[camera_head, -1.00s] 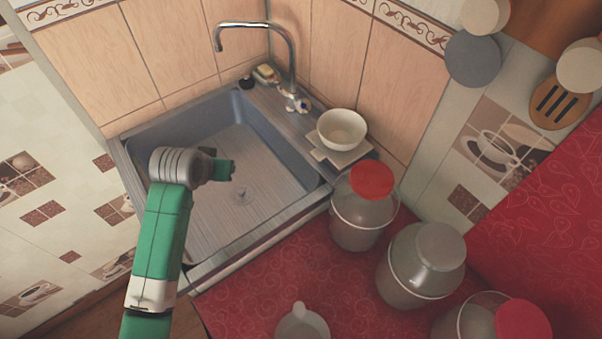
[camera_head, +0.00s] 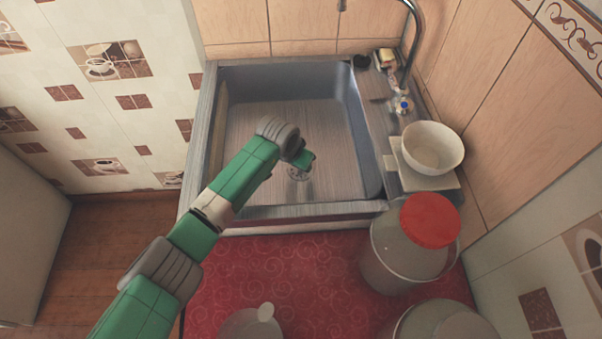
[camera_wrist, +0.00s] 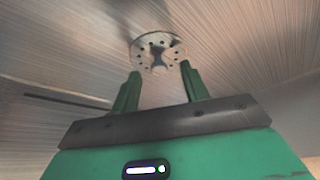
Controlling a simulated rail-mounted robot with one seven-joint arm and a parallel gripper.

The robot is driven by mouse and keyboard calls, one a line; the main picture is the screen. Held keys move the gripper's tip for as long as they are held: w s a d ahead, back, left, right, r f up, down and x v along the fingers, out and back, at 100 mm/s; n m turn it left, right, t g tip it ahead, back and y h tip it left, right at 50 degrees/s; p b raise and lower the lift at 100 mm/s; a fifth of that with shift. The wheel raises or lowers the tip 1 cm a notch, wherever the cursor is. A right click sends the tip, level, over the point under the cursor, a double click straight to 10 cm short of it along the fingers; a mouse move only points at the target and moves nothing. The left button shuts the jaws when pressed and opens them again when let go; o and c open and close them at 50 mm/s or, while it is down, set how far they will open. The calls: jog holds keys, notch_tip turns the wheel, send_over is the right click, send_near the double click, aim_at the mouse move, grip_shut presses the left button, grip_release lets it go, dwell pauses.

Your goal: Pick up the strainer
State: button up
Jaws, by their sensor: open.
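The strainer is a small round metal disc with holes, at the drain in the sink floor. In the wrist view the strainer (camera_wrist: 145,52) lies just beyond my fingertips, with a dark shape at its middle. In the head view the strainer (camera_head: 299,175) shows just below my gripper (camera_head: 307,160). In the wrist view my gripper (camera_wrist: 159,70) is open, its two green fingers apart and pointing at the strainer, with nothing between them. I cannot tell the exact gap between fingertips and strainer.
The grey sink (camera_head: 345,130) has raised walls around my gripper. A faucet (camera_head: 411,45) and a white bowl (camera_head: 434,147) stand on its right side.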

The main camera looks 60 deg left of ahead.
jog(key=shift+x, duration=0.95)
jog(key=shift+r, duration=0.1)
grip_shut()
jog(key=shift+r, duration=0.1)
notch_tip(320, 180, up, 10)
jog(key=p, duration=0.4)
